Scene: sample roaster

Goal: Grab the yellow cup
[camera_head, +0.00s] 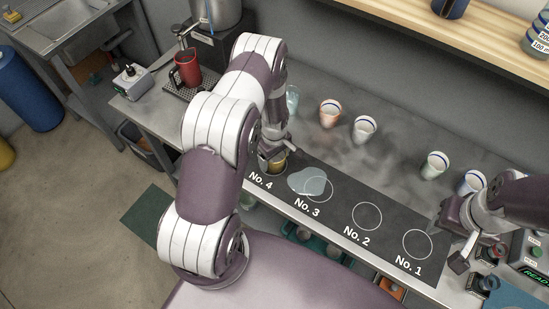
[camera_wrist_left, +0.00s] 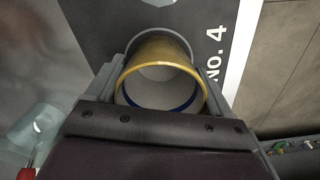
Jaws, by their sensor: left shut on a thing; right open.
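The yellow cup (camera_head: 278,161) is at the No. 4 circle on the dark mat, partly hidden by my left gripper (camera_head: 273,150). In the left wrist view the cup (camera_wrist_left: 163,64) shows from above, with a yellow rim and a blue ring inside. My left gripper (camera_wrist_left: 160,88) is shut on it, one finger at each side. I cannot tell whether the cup touches the mat. My right gripper (camera_head: 458,238) is open at the right, near the No. 1 end of the mat.
The mat (camera_head: 340,225) has circles No. 3, No. 2 and No. 1; a bluish puddle-like patch (camera_head: 308,181) lies by No. 3. Behind stand an orange cup (camera_head: 330,113), white cups (camera_head: 364,128) and a clear glass (camera_head: 292,99). A red jug (camera_head: 187,69) is at the left.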

